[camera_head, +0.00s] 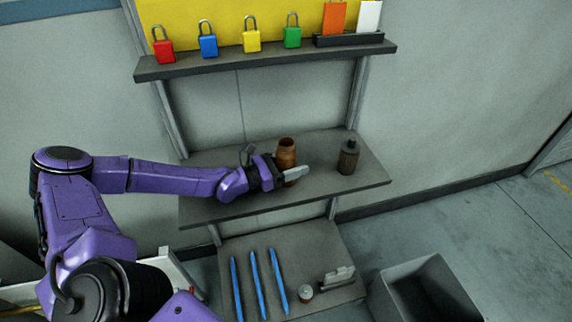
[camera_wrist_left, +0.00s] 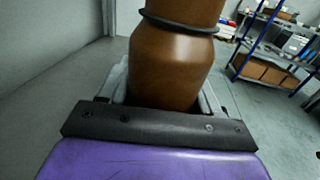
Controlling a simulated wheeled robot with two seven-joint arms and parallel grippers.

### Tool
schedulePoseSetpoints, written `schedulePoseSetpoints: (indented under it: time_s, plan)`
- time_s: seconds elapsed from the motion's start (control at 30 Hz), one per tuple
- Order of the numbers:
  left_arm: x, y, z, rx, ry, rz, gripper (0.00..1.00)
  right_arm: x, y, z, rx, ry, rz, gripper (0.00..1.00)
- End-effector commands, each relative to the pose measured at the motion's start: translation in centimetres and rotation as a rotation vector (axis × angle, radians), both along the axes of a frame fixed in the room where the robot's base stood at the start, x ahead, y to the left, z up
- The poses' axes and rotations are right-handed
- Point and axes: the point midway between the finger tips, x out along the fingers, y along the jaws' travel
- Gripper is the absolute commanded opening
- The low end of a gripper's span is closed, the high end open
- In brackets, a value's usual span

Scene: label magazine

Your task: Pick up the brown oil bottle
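A brown bottle (camera_head: 286,152) with an orange-brown body stands upright on the middle shelf. My left gripper (camera_head: 288,176) reaches it from the left, with a pale finger across the front of its lower part. In the left wrist view the brown bottle (camera_wrist_left: 172,65) fills the space between the two fingers (camera_wrist_left: 168,95), with a dark ring around its neck. The fingers lie on either side of it, very close; whether they press on it I cannot tell. A darker bottle (camera_head: 348,158) with a black cap stands to the right on the same shelf. My right gripper is not in view.
The middle shelf (camera_head: 245,208) is otherwise clear. Above it, a shelf (camera_head: 265,58) carries several coloured padlocks and two cards. Below, a lower shelf (camera_head: 335,240) holds blue sticks (camera_head: 256,285) and small items. An open grey bin (camera_head: 400,290) stands at the lower right.

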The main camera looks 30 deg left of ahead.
Motion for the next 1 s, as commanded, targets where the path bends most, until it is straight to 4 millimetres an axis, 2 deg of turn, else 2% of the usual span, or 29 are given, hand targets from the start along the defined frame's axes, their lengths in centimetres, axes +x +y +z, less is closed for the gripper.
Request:
schedulePoseSetpoints:
  time_s: [0.03, 0.1, 0.4, 0.47, 0.6, 0.83, 1.0]
  plan:
    - [0.0, 0.0, 0.0, 0.000, 0.000, 0.000, 0.36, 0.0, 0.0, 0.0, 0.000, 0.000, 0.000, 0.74]
    - [0.0, 0.0, 0.0, 0.000, 0.000, 0.000, 0.19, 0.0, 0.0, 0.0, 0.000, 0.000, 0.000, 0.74]
    - [0.0, 0.0, 0.5, -0.001, -0.002, 0.001, 0.19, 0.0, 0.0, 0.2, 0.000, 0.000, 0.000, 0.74]
    - [0.0, 0.0, 1.2, -0.001, -0.004, 0.001, 0.19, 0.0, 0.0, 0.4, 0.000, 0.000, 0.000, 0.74]
    - [0.0, 0.1, 4.0, -0.003, -0.006, 0.003, 0.19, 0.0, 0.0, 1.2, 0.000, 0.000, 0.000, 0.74]
    - [-5.1, 1.2, 10.5, -0.005, 0.000, 0.008, 0.19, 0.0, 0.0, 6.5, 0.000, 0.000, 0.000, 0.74]
    - [-10.0, 2.0, 11.8, -0.001, 0.006, 0.007, 0.19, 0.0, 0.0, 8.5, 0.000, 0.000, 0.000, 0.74]
